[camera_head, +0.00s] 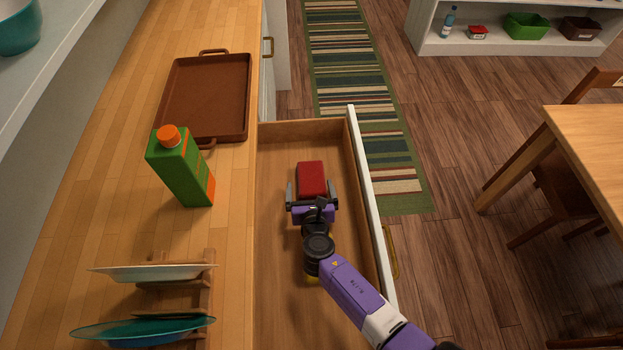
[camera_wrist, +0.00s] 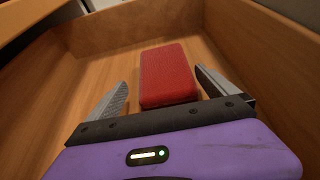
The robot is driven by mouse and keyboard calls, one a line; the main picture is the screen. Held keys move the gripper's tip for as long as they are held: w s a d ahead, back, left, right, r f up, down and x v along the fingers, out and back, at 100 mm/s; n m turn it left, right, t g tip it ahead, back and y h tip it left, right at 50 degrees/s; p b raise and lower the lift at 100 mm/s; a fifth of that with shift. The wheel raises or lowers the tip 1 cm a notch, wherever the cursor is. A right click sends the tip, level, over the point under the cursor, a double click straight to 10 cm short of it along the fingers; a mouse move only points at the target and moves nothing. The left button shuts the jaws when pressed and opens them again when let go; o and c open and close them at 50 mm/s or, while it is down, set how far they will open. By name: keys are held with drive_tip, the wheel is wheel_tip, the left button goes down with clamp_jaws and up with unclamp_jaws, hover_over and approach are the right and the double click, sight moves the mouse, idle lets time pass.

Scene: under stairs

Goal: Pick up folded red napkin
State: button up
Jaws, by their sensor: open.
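The folded red napkin (camera_head: 312,178) is a small red block lying in the open wooden drawer (camera_head: 283,290), towards its far end. My gripper (camera_head: 312,188) is inside the drawer, open, with its fingers to the left and right of the napkin's near part. In the wrist view the napkin (camera_wrist: 167,76) lies ahead, between the spread fingertips of my gripper (camera_wrist: 160,84).
The drawer's white front (camera_head: 370,210) stands to the right and the counter (camera_head: 235,240) to the left. On the counter are a green carton (camera_head: 180,172), a brown tray (camera_head: 207,98) and a dish rack (camera_head: 207,290) with plates. The rest of the visible drawer floor is clear.

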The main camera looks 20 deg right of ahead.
sight(311, 179)
drive_tip(key=x, duration=0.3)
drive_tip(key=b+x, duration=0.1)
drive_tip(key=shift+w+d+f, duration=0.15)
drive_tip(key=shift+w+d, duration=0.05)
drive_tip(key=shift+d, duration=0.15)
drive_tip(key=c, duration=1.5)
drive_tip(key=shift+o, duration=0.2)
wheel_tip(311, 179, up, 20)
drive_tip(key=p, duration=0.9)
